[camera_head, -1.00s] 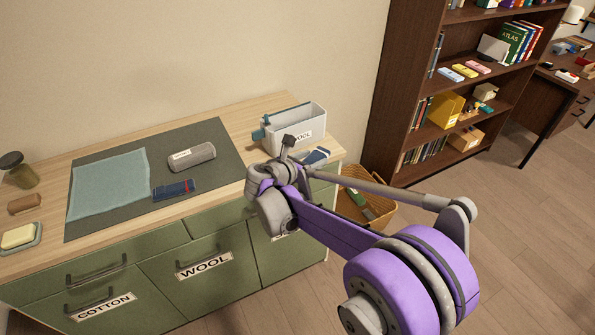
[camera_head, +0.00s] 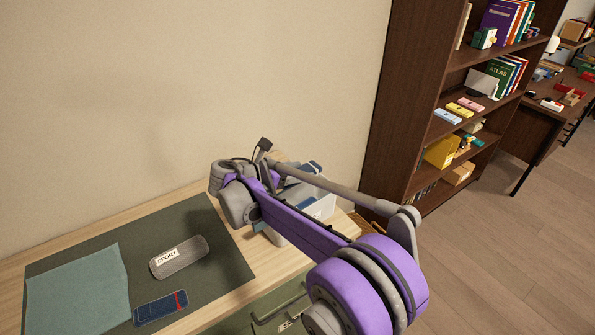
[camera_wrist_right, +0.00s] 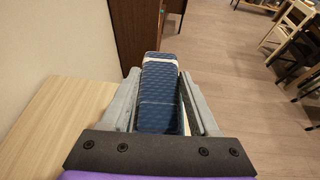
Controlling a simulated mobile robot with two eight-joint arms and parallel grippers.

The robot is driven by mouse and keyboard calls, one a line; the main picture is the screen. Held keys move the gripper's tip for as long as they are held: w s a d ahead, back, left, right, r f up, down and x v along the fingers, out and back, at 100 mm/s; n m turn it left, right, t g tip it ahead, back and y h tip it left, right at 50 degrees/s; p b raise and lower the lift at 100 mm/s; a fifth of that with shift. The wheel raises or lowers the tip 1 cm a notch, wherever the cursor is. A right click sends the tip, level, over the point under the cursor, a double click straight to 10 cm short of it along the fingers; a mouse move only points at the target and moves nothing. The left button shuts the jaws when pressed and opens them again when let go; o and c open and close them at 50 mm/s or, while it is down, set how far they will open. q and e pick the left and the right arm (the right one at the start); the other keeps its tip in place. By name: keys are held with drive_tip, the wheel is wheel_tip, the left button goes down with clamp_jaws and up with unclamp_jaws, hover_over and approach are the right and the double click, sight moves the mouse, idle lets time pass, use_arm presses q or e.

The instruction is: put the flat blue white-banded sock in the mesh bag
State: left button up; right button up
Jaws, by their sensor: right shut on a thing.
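My right gripper (camera_wrist_right: 160,102) is shut on the flat blue sock (camera_wrist_right: 162,80), which has a pale band near its far end and stands out beyond the fingers in the right wrist view. In the head view my right arm hides most of this gripper, above the right end of the counter. The mesh bag looks to be the flat teal sheer piece (camera_head: 80,290) on the dark mat at lower left, well away from the gripper. Its opening cannot be made out. My left gripper is not in view.
A dark blue sock with a red band (camera_head: 161,308) and a grey roll labelled SPORT (camera_head: 179,257) lie on the mat (camera_head: 215,282), right of the teal piece. A bookcase (camera_head: 388,120) rises beyond.

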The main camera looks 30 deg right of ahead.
sight(299, 197)
drive_tip(key=shift+s+f, duration=0.2)
drive_tip(key=shift+f, duration=0.15)
drive_tip(key=shift+f+b, duration=0.25)
drive_tip(key=shift+b, duration=0.05)
drive_tip(key=shift+f+b, duration=1)
drive_tip(key=shift+f, duration=0.95)
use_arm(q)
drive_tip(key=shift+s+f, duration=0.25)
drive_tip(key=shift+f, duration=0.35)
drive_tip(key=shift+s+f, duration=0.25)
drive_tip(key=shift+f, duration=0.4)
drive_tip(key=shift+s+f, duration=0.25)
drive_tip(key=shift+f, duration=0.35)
use_arm(e)
drive_tip(key=shift+a+f, duration=0.1)
drive_tip(key=shift+f, duration=0.25)
drive_tip(key=shift+s, duration=0.1)
drive_tip(key=o, duration=1.4)
drive_tip(key=shift+f, duration=0.1)
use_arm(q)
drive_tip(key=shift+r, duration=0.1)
